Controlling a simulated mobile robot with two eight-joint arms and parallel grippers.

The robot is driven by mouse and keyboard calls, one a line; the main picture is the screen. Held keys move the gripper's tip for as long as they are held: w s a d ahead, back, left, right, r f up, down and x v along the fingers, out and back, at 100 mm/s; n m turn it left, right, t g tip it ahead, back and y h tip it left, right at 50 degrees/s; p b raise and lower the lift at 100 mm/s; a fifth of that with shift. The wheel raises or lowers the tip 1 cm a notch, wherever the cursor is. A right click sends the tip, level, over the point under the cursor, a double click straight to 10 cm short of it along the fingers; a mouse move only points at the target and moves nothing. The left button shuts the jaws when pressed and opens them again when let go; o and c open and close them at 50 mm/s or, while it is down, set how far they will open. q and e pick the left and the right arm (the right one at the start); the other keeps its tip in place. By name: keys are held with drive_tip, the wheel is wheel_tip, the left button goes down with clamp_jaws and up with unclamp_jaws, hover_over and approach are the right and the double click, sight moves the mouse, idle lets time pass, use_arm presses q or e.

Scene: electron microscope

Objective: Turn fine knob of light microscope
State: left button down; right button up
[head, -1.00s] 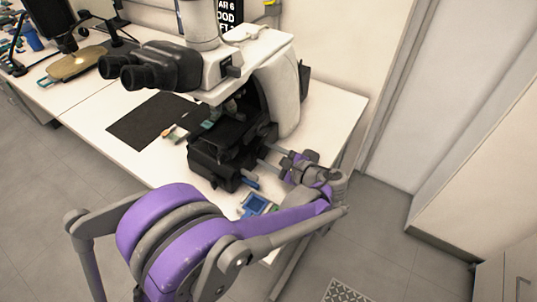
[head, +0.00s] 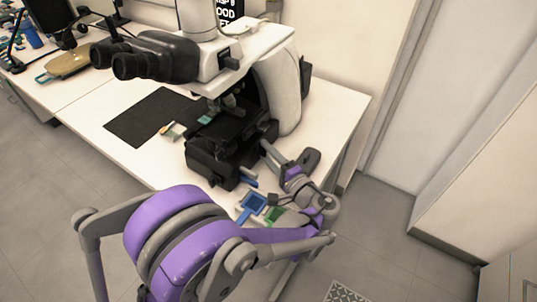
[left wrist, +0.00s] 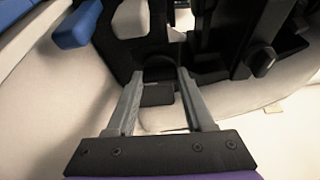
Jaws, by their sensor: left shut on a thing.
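The light microscope (head: 277,87) stands on the white bench, with a pale body, black eyepieces and a black lower stage and base. My left gripper (head: 266,148) reaches in at the right side of the black lower part. In the left wrist view, the left gripper (left wrist: 160,73) has its two grey fingers closed on a dark round knob (left wrist: 158,68), with a black block (left wrist: 157,95) showing between the fingers. The knob is hidden in the head view. I cannot tell from its look whether it is the fine knob. My right gripper is not in view.
A blue tray-like item (head: 252,206) and a green item (head: 274,215) lie close to my left arm at the bench's front. A black mat (head: 150,118) lies left of the microscope. A wall stands behind, and open floor lies right of the bench.

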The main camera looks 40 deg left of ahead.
use_arm(q)
drive_tip(key=shift+f+n+y, duration=0.1)
drive_tip(key=shift+n+y, duration=0.2)
drive_tip(key=shift+n, duration=0.6)
drive_tip(key=shift+b, duration=0.3)
drive_tip(key=shift+c, duration=1.4)
unclamp_jaws()
drive_tip(key=v, duration=1)
drive_tip(key=shift+s+d+p, duration=0.15)
drive_tip(key=shift+d+p, duration=0.2)
drive_tip(key=shift+d, duration=0.05)
